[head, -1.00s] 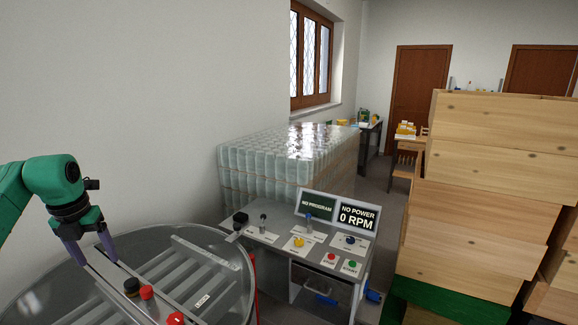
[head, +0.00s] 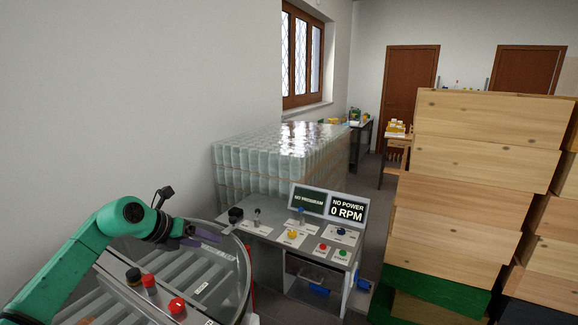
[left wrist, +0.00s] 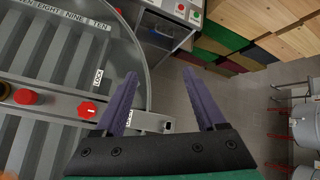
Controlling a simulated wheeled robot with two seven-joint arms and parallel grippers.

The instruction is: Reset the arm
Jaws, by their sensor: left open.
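My left arm comes in from the left in the head view, bent over a round metal drum (head: 232,262) with a clear lid. My left gripper (head: 212,236) points right, above the drum near the control panel (head: 285,228). In the left wrist view the two purple fingers of the left gripper (left wrist: 168,98) are apart with nothing between them. Below them lie the drum's rim and a bar with a red knob (left wrist: 86,109). My right gripper is not in view.
Wooden boxes (head: 480,180) are stacked high on the right, some green at the bottom. Wrapped jars (head: 275,165) stand behind the panel. The panel's display reads "NO POWER 0 RPM" (head: 347,208). Open floor shows in the left wrist view (left wrist: 225,120).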

